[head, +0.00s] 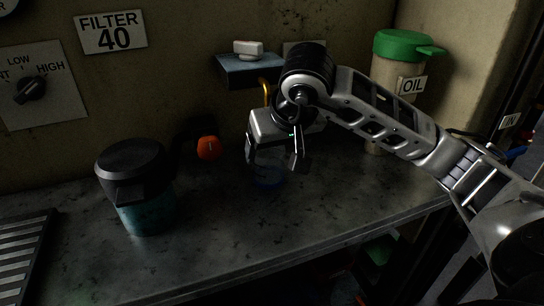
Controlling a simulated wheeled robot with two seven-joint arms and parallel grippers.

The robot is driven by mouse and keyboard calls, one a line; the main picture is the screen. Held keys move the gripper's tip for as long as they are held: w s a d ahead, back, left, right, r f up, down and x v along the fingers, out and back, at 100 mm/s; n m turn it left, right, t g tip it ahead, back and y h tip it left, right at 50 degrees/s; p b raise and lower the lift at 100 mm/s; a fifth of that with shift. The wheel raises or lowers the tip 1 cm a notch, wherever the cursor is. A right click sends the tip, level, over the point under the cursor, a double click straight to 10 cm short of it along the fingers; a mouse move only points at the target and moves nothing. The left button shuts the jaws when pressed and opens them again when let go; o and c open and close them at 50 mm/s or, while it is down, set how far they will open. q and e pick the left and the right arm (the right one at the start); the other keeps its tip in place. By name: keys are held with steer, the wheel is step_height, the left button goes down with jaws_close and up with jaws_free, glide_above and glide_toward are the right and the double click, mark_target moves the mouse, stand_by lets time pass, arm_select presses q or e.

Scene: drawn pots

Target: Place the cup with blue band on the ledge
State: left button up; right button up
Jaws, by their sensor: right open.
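The cup with blue band (268,182) stands on the dark metal counter; it looks clear or dark, with blue low on its side. My right gripper (276,160) reaches in from the right and points down over the cup. Its jaws are open, and they hide the cup's upper part. I cannot tell whether the fingers touch it. A small blue-grey block (232,71) juts from the wall above and behind the gripper and may be the ledge; my arm covers its right end. My left gripper is not in view.
A dark-lidded teal container (147,218) stands left on the counter (225,250). An orange knob (208,148) is on the wall. A white piece (248,49) sits on the block, with a brass pipe (266,92) below. A green-lidded oil container (388,75) stands behind my arm.

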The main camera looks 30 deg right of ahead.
steer(key=v, duration=0.4)
steer(key=shift+f, duration=0.1)
stand_by(0.4)
